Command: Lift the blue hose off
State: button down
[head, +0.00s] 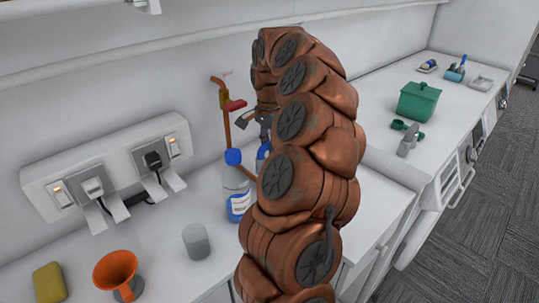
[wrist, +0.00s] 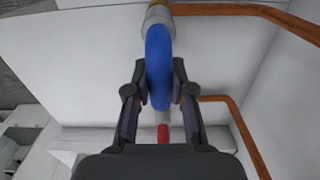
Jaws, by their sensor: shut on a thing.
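The blue hose (wrist: 158,60) stands between the two dark fingers of my gripper (wrist: 159,72) in the wrist view. The fingers are closed on its sides. The hose's upper end meets or overlaps a grey and brass fitting (wrist: 157,14) on a copper pipe (wrist: 225,9); I cannot tell how firmly they join. In the head view a bit of blue (head: 263,152) shows beside my arm, probably the hose. My gripper (head: 252,120) is small there, near the copper pipe with the red handle (head: 233,105). My arm hides most of the hose in that view.
A blue-capped bottle (head: 237,190) stands close to the pipe. A grey cup (head: 196,242), an orange funnel (head: 115,270) and a yellow sponge (head: 49,283) are on the left counter. A socket panel (head: 108,165) is on the wall. A green box (head: 418,101) stands on the right counter.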

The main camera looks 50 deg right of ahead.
notch_tip(320, 180, up, 7)
jog(key=shift+f+b, duration=0.1)
jog(key=shift+b, duration=0.8)
jog(key=shift+r+p, duration=0.95)
jog(key=shift+r, duration=1.7)
